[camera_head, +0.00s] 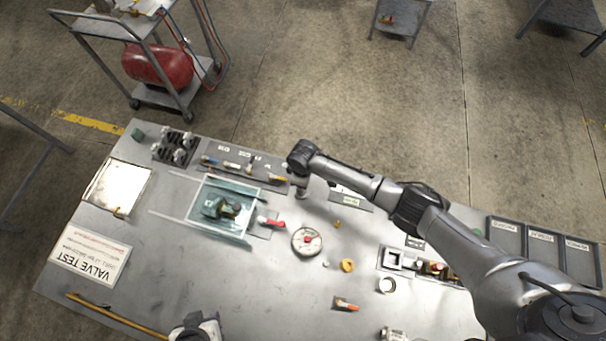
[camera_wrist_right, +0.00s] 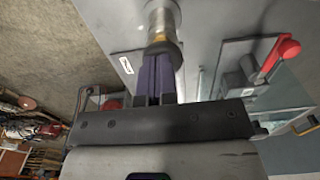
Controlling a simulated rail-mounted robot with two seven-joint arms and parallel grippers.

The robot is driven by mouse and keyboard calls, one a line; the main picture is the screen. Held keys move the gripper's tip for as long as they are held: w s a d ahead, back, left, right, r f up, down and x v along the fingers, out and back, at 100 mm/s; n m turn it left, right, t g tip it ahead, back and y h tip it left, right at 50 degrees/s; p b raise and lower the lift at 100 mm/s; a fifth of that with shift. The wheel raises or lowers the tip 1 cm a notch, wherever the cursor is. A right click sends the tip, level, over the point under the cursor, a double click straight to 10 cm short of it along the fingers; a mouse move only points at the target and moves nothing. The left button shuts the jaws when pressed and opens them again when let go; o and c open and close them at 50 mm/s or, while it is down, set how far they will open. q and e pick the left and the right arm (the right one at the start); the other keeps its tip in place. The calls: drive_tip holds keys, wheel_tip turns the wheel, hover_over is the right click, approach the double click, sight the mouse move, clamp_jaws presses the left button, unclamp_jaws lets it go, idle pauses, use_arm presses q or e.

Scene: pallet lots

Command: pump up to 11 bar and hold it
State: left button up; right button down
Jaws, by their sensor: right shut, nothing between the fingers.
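My right arm reaches in from the right, and its wrist hides my right gripper in the head view. In the right wrist view my right gripper (camera_wrist_right: 157,65) is shut and empty, its purple fingers close to a dark knob (camera_wrist_right: 163,48) with a brass ring on a silver cylinder (camera_wrist_right: 165,14). Whether they touch I cannot tell. A round gauge (camera_head: 307,242) lies on the bench; its reading is too small to make out. A valve (camera_head: 224,208) sits behind a clear shield beside a red handle (camera_head: 271,222).
Labelled bins (camera_head: 541,243) stand at the right. A cart with a red tank (camera_head: 157,64) stands behind.

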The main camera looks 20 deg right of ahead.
drive_tip(key=shift+s+d+f, duration=0.1)
drive_tip(key=shift+s+f, duration=0.1)
drive_tip(key=shift+f, duration=0.15)
drive_tip(key=shift+r+p, duration=0.5)
wheel_tip(320, 180, up, 4)
drive_tip(key=p, duration=0.4)
drive_tip(key=shift+w+r, duration=0.1)
drive_tip(key=shift+r, duration=0.1)
wheel_tip(320, 180, up, 9)
drive_tip(key=b, duration=0.1)
drive_tip(key=shift+r, duration=0.15)
drive_tip(key=shift+w, duration=0.1)
